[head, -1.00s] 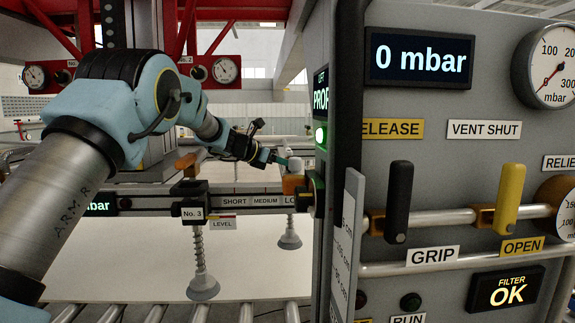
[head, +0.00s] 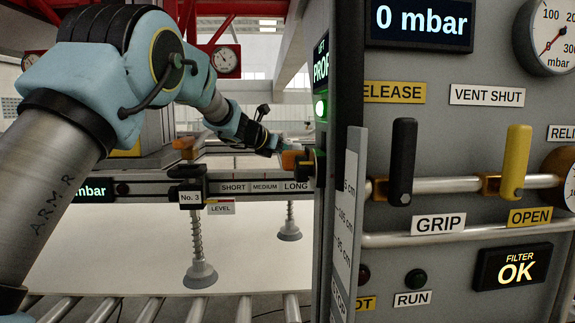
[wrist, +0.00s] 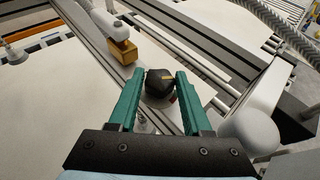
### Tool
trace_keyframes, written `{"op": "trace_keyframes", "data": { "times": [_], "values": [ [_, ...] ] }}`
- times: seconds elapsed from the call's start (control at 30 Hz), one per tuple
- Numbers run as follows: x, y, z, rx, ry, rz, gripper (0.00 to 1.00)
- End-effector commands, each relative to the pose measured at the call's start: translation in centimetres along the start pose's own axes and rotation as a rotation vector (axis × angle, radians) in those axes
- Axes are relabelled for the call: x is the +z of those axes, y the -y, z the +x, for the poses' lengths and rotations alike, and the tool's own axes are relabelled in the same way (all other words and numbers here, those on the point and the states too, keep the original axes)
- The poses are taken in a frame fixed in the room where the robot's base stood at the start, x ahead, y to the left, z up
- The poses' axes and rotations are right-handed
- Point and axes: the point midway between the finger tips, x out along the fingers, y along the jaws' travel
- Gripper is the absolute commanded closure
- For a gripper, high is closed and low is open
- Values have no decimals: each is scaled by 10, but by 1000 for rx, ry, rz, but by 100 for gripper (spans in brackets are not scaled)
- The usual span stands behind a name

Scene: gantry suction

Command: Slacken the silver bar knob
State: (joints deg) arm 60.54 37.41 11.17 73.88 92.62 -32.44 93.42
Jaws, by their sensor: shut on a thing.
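The part below the knob is mostly hidden. In the head view my gripper (head: 284,151) is at the far end of the arm, by the right end of the cross beam (head: 150,188), close to an orange block (head: 292,160). The knob itself cannot be made out there. I cannot tell from its colour whether this knob is the silver bar one.
In the wrist view a white handle on a yellow block (wrist: 123,51) stands just left of the knob. A pale rounded part (wrist: 250,130) lies right. In the head view a control panel (head: 455,285) with black and yellow levers fills the right side.

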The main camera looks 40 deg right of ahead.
Motion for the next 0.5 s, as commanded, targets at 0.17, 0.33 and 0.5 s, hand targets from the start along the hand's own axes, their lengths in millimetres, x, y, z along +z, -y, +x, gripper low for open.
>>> {"op": "trace_keyframes", "data": {
  "times": [0.17,0.33,0.5],
  "values": [
    [-1,4,1,101,1,-43,100],
    [0,3,0,130,1,-57,100],
    [0,2,0,129,0,-57,100]
  ]
}}
